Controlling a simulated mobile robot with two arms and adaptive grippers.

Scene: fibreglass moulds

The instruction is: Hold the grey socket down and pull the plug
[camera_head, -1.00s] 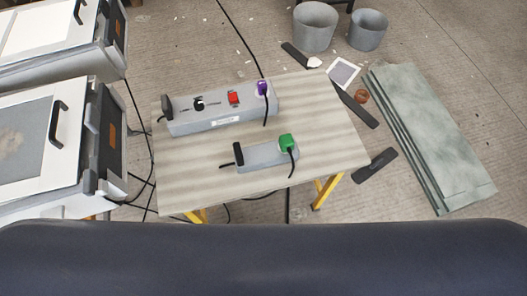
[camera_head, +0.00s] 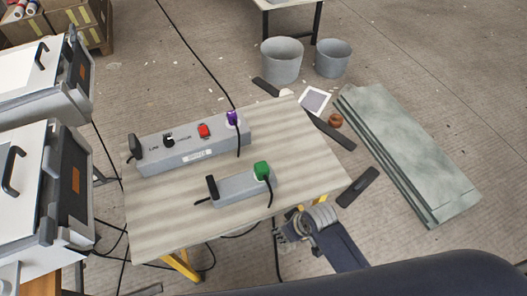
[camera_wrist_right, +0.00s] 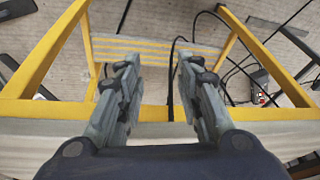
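A small grey socket block (camera_head: 238,190) lies on the front part of the wooden table. A green plug (camera_head: 262,171) sits at its right end with a black cord hanging from it. A black upright piece (camera_head: 212,187) stands at its left end. My right gripper (camera_head: 282,233) is just off the table's front edge, below the socket in the picture and apart from it. In the right wrist view my right gripper (camera_wrist_right: 155,75) is open and empty, with the yellow table frame (camera_wrist_right: 150,112) beyond its fingers. My left gripper is not in view.
A longer grey box (camera_head: 195,150) with a red switch (camera_head: 204,131) and a purple plug (camera_head: 232,117) stands behind the socket. White machines (camera_head: 35,190) are at the left. Green-grey boards (camera_head: 405,150) and buckets (camera_head: 281,62) are on the floor. The table's right part (camera_head: 310,160) is clear.

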